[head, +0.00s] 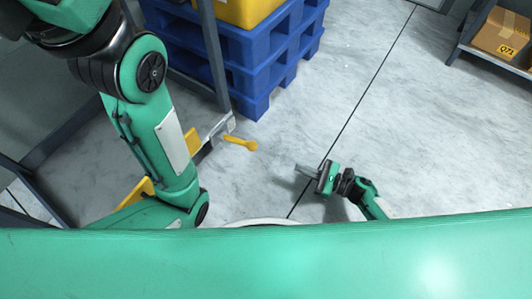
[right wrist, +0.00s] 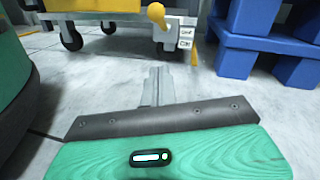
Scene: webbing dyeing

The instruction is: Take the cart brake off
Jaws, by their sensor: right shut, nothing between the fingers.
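The cart's brake lever (head: 241,143) is yellow with a round knob and sticks out from the cart's low corner in the head view. In the right wrist view the lever (right wrist: 157,15) shows near the top centre, its knob towards me. The cart (head: 214,60) has a grey frame and stands at the left, partly hidden by my left arm. My right gripper (head: 304,170) is shut and empty, apart from the lever, to its lower right in the head view. Its closed fingers (right wrist: 157,84) point towards the cart in the wrist view. My left gripper is out of sight.
Blue pallets (head: 262,58) with a yellow container (head: 247,10) stand right behind the cart. A shelf with a cardboard box (head: 500,34) is at the far right. Floor around my right gripper is clear.

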